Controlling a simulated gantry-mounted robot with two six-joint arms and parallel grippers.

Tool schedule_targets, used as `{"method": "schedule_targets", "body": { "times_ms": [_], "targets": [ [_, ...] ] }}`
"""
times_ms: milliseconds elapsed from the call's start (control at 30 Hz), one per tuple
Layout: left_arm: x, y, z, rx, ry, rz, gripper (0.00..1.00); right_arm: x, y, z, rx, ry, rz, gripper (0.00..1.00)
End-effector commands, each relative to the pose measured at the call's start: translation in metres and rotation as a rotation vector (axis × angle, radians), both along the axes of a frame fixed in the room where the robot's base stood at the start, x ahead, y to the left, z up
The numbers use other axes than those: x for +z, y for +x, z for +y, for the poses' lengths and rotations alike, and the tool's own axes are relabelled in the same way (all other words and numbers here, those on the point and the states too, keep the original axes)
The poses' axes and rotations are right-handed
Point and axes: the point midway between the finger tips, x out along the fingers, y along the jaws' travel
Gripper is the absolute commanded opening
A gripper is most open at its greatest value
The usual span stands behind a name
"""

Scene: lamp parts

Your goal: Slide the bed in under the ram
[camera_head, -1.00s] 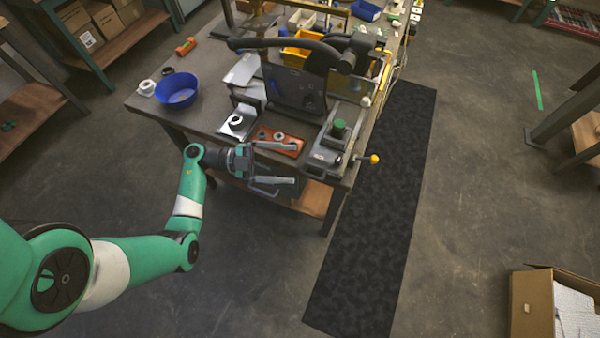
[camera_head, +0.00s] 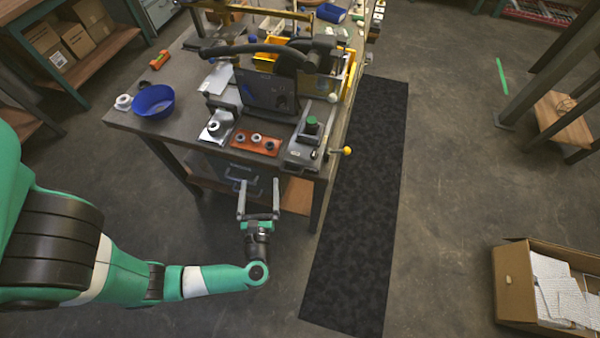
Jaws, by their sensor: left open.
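My left gripper (camera_head: 258,190) is open and empty, its two fingers pointing at the bench front, below the tabletop edge. A dark press-like machine (camera_head: 268,92) with a thick black arm (camera_head: 258,52) stands on the bench. A grey slide-like block with a green knob (camera_head: 311,125) sits at the front right corner of the bench, likely the bed. A lever with a yellow ball (camera_head: 347,150) sticks out to its right. The gripper is in front of the block and to its left, apart from it. I cannot clearly make out the ram. My right gripper is not in view.
An orange tray with dark rings (camera_head: 256,142) and a silver plate with a ring (camera_head: 215,128) lie left of the block. A blue bowl (camera_head: 153,101) sits further left. A black mat (camera_head: 355,210) and an open carton (camera_head: 515,285) are on the floor at right.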

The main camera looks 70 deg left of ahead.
Motion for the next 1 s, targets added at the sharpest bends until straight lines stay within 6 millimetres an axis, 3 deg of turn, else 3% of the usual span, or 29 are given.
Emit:
{"method": "schedule_targets", "body": {
  "times_ms": [33,133,333,633,1000],
  "targets": [
    [-0.002,0.006,-0.021,-0.101,0.003,0.026,1.00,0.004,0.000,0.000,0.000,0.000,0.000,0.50],
    [-0.005,0.014,-0.050,-0.239,0.021,0.054,1.00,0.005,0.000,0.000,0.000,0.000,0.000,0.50],
    [-0.005,0.021,-0.071,-0.328,0.027,0.061,1.00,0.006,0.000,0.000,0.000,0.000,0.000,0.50],
    [-0.005,0.030,-0.059,-0.317,0.027,0.057,1.00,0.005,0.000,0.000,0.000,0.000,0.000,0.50],
    [-0.005,0.068,-0.012,-0.314,0.028,0.057,1.00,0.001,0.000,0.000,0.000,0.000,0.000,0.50]
  ]
}}
